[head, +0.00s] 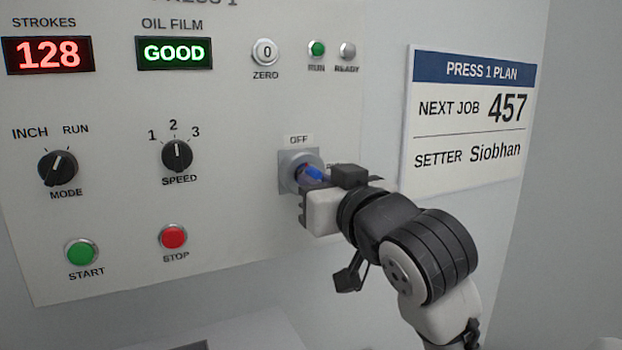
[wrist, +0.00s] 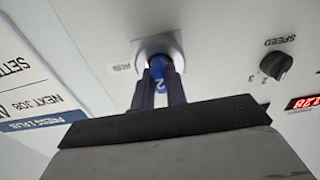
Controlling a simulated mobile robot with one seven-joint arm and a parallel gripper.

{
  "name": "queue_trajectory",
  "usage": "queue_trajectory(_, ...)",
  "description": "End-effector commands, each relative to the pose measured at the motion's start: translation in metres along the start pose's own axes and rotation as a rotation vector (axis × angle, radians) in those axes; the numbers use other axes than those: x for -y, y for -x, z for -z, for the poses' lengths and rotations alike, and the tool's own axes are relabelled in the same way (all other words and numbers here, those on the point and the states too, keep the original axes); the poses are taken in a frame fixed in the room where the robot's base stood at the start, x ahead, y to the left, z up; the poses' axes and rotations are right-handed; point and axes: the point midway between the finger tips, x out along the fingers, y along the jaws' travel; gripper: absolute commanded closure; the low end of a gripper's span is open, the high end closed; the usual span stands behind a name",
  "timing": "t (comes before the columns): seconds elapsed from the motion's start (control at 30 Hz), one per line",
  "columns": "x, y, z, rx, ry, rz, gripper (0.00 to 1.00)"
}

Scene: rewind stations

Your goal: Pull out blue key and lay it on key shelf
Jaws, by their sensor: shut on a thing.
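The blue key (head: 315,173) is at the round grey key switch (head: 289,170) on the press panel, under the OFF label. In the wrist view the blue key (wrist: 160,70), marked 2, shows between the two fingers of my gripper (wrist: 160,88). My gripper is shut on the key's head, close to the panel. The key's far end meets the switch; how deep it sits in it is hidden. In the head view my gripper (head: 318,185) covers the label right of the switch. I cannot make out the key shelf in either view.
The panel carries a speed knob (head: 177,156), a mode knob (head: 57,168), a green start button (head: 82,252) and a red stop button (head: 173,236). A plan sign (head: 464,120) hangs to the right. A pale surface (head: 235,335) shows at the bottom.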

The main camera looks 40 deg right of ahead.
Motion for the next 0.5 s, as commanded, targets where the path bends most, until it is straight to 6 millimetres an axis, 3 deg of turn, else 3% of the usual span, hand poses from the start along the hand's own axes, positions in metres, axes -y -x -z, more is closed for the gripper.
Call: queue_trajectory(0.5, 0.000, 0.013, 0.000, 0.000, 0.000, -0.001, 1.00)
